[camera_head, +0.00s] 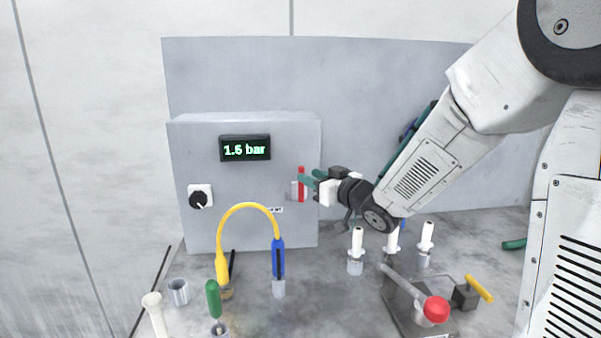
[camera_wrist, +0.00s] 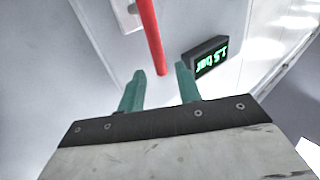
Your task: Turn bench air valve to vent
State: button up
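The bench air valve has a red lever (camera_head: 301,184) on the front right of the grey box, standing roughly upright in the head view. The red lever (camera_wrist: 149,35) also shows in the wrist view, its near end between my fingertips, with a gap on each side. My gripper (camera_head: 312,181) has green fingers and is at the lever, coming from the right. In the wrist view my gripper (camera_wrist: 160,72) is open; no contact with the lever shows. The pressure display (camera_head: 245,149) is lit and reads about 1.5 or 1.6 bar. The label below the valve is partly hidden.
A black knob (camera_head: 200,199) is on the box's left. A yellow hose (camera_head: 249,206) arches in front of it. White-topped bottles (camera_head: 357,246) and a fixture with a red knob (camera_head: 436,309) stand below my arm. A green-handled tool (camera_head: 213,298) stands at front left.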

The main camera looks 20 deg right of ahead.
aim_at(301, 184)
jog(key=x, duration=0.5)
jog(key=shift+s, duration=0.1)
jog(key=shift+c, duration=0.2)
grip_shut()
